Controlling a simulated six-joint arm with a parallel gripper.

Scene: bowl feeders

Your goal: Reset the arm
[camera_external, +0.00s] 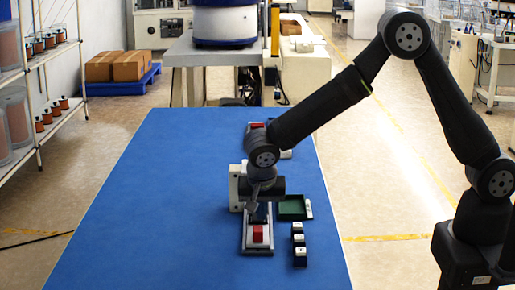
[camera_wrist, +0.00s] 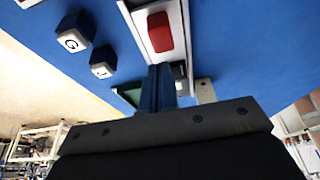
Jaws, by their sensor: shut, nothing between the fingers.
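My gripper (camera_external: 254,215) points down over the blue table, just behind a red block (camera_external: 258,234) in the external view. The block sits in a narrow grey-white fixture (camera_external: 248,250). In the wrist view the fingers of my gripper (camera_wrist: 161,70) are together with nothing between them. The red block (camera_wrist: 159,32) lies beyond the fingertips there, apart from them in the picture. The exact height of the fingertips above the fixture is hard to tell.
A white upright part (camera_external: 236,187) stands close left of my wrist. Another red object (camera_external: 254,126) is partly hidden at the back. The blue table's left side (camera_external: 150,210) is clear.

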